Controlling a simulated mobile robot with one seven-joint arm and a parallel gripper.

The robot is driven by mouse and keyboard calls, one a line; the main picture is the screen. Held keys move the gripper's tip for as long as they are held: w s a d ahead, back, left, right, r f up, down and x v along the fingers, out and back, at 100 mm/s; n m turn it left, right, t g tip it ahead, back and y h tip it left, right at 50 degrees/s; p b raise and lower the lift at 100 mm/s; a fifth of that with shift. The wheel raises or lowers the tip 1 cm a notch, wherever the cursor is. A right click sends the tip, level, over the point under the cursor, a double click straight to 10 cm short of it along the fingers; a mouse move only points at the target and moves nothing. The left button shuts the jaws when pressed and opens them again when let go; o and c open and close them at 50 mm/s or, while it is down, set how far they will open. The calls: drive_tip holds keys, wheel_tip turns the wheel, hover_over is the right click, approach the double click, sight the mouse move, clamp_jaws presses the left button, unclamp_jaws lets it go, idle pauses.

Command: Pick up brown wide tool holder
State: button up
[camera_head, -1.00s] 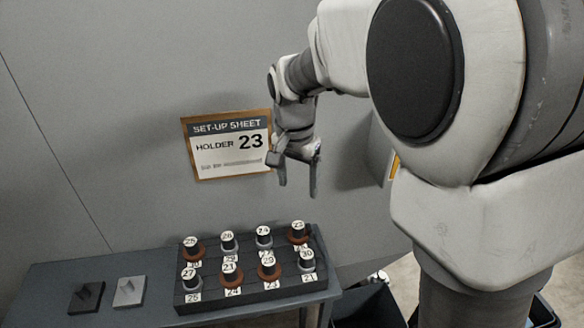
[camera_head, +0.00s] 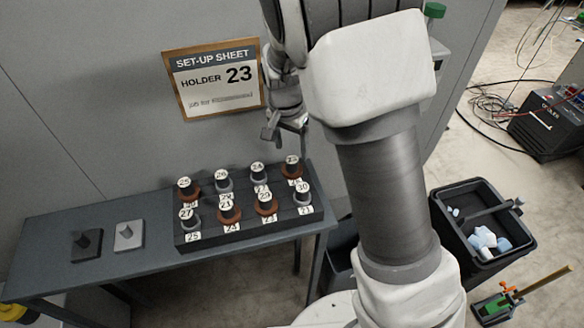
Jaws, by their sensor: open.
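Several tool holders stand upright in a dark rack (camera_head: 240,238) on the table, each with a numbered white top. Four have wide brown collars: one at the back left (camera_head: 189,191) topped 25, one at the back right (camera_head: 292,171) whose number is hard to read, and two in the front row, topped 21 (camera_head: 229,215) and apparently 29 (camera_head: 266,208). The others have grey collars, such as the one topped 30 (camera_head: 303,198). My gripper (camera_head: 286,138) is open and empty, pointing down above the rack's back right; my arm partly hides it.
A set-up sheet (camera_head: 212,100) on the wall reads HOLDER 23. Two small blocks, dark (camera_head: 86,245) and light (camera_head: 129,236), lie on the table (camera_head: 50,229) left of the rack. A black bin (camera_head: 505,256) with crumpled pieces stands on the floor at right.

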sight(292, 160)
drive_tip(key=shift+w+d+f, duration=0.1)
drive_tip(key=shift+d+f, duration=0.05)
drive_tip(key=shift+f, duration=2.7)
clamp_jaws()
